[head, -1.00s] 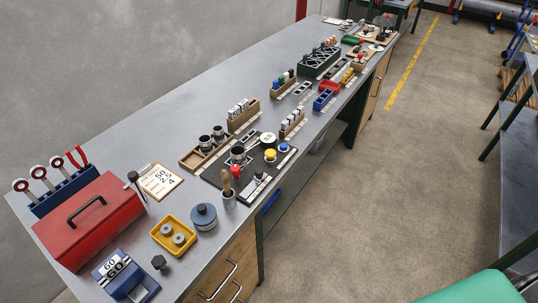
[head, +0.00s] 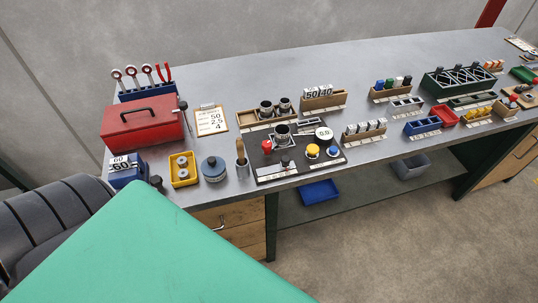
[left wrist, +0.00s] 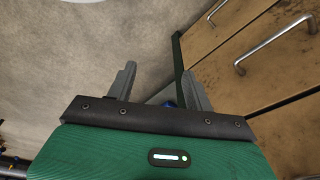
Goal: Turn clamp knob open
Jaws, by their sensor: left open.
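A black board (head: 262,170) lies near the front edge of the workbench in the head view. A red knob (head: 267,146) stands at its left side, beside a metal fixture with a dark cylinder (head: 281,136). I cannot tell for certain whether this red knob is the clamp knob. A yellow knob (head: 312,151) and a blue knob (head: 333,151) sit on the board's right part. My left gripper (left wrist: 158,82) is open and empty in the left wrist view, with floor and drawer fronts beyond it. My right gripper is not in view.
A brush in a cup (head: 242,168), a round blue-grey pot (head: 213,170), a yellow tray (head: 184,170) and a red toolbox (head: 142,122) stand left of the board. Drawers with a handle (left wrist: 240,68) lie below the bench. Bare bench top (head: 230,88) lies behind.

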